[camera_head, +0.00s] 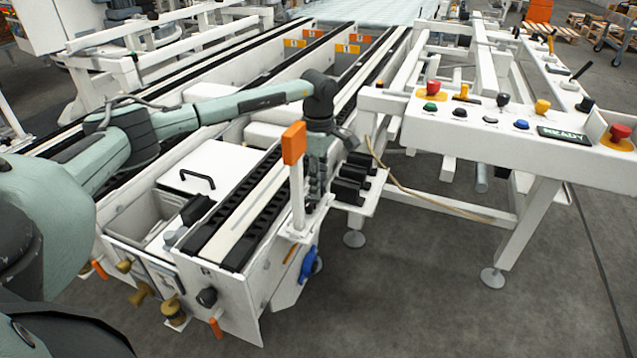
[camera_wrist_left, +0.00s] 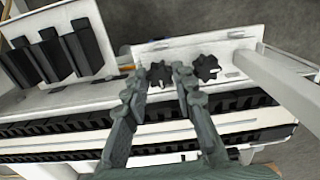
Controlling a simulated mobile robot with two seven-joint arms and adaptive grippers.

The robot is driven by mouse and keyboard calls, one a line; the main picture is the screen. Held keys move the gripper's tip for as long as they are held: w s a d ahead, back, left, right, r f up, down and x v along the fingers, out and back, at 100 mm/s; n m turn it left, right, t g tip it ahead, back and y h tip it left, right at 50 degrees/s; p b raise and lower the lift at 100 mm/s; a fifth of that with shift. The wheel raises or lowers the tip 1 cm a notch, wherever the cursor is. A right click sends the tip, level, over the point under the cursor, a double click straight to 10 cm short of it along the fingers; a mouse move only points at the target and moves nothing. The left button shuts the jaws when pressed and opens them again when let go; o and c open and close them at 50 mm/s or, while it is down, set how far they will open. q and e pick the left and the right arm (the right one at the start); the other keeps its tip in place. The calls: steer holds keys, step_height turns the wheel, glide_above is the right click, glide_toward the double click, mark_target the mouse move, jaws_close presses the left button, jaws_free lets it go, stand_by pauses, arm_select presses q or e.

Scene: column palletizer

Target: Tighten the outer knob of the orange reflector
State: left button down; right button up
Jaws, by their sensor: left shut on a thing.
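The orange reflector (camera_head: 293,143) stands on a white upright post at the front end of the conveyor. My left gripper (camera_head: 317,192) points down just right of and behind the post. In the left wrist view, two black star-shaped knobs sit side by side on a white plate. The fingers of my left gripper (camera_wrist_left: 158,78) are around one knob (camera_wrist_left: 158,74), shut on it. The other knob (camera_wrist_left: 206,67) is just outside the right finger, nearer the white post (camera_wrist_left: 280,82). Both knobs are hard to make out in the head view. My right gripper is not in view.
Several black blocks (camera_head: 350,182) are mounted right of the gripper. A control panel (camera_head: 470,128) with coloured buttons stands at the right. A blue part (camera_head: 308,265) hangs below the post. The grey floor (camera_head: 400,290) at front right is clear.

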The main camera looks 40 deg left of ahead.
stand_by(0.3)
arm_select(q)
steer(key=c, duration=1.2)
jaws_free()
steer(key=shift+r, duration=4)
